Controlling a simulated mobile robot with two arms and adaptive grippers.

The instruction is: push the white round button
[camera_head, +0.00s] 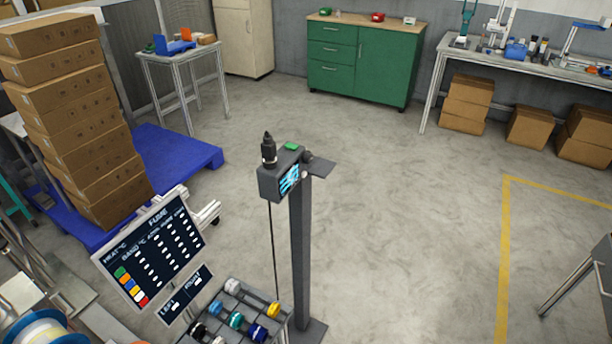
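A tilted panel of round buttons or knobs (247,292) shows at the bottom centre, cut off by the lower edge. A white round one (232,286) is at its upper left, near blue, green and yellow ones. I cannot tell which is the button meant. Neither of my grippers is in view.
A dark display board (155,250) stands left of the panel. A grey post (301,250) with a small screen box (284,178) stands just behind it. Stacked cartons (75,120) rest on a blue pallet (185,150). The floor (410,220) at centre right is clear.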

